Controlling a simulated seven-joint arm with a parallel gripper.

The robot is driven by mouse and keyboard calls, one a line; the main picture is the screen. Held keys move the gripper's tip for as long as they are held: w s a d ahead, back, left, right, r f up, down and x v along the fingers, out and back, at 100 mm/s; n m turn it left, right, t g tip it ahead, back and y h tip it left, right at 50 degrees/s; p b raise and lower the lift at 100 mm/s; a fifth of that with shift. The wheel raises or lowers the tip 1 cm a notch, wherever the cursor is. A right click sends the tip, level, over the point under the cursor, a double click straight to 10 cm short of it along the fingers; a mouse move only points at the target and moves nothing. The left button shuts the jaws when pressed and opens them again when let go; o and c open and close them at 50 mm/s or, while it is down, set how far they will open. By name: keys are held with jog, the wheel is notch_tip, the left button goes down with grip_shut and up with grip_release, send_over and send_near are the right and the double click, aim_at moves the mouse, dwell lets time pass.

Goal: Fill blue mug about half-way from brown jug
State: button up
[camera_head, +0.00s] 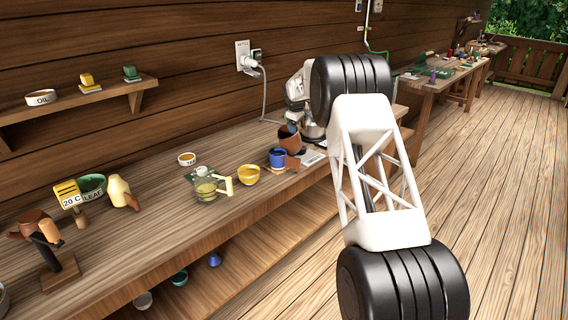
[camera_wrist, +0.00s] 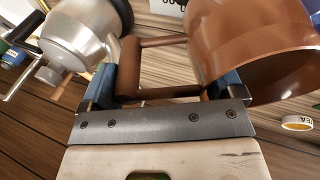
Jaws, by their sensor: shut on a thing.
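The brown jug (camera_head: 290,138) is at the far part of the bench, just behind the blue mug in the head view; a gap between them cannot be judged. The jug's body (camera_wrist: 250,45) fills the upper right of the wrist view. My gripper (camera_wrist: 160,78) is shut on the jug's handle (camera_wrist: 130,68), with a blue-padded finger on each side. The blue mug (camera_head: 277,157) stands upright on the bench. I cannot make out the mug in the wrist view. The liquid level in either vessel is not visible.
A yellow bowl (camera_head: 249,174) and a glass vessel with a pale handle (camera_head: 206,188) stand left of the mug. A white ring label (camera_head: 187,159) lies behind them. A silver pot-like object (camera_wrist: 80,35) fills the wrist view's upper left. The bench's front edge is close to the mug.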

jog(key=shift+s+a, duration=0.2)
jog(key=shift+s, duration=0.05)
dwell(0.5)
jog(key=shift+s+a+r+t+h, duration=0.2)
jog(key=shift+r+t+h, duration=0.15)
jog(key=shift+r+t, duration=0.25)
jog(key=shift+s+a+r+t+h, duration=0.15)
jog(key=shift+r+t+h, duration=0.25)
jog(key=shift+r, duration=0.4)
dwell(0.5)
jog(key=shift+s+a+r+t+h, duration=0.2)
jog(key=shift+s+a+t+h, duration=0.4)
jog(key=shift+t, duration=0.4)
dwell(2.5)
jog(key=shift+s+a+r+t+h, duration=0.1)
jog(key=shift+s+r+t+h, duration=0.2)
jog(key=shift+s+t+h, duration=0.1)
dwell(1.5)
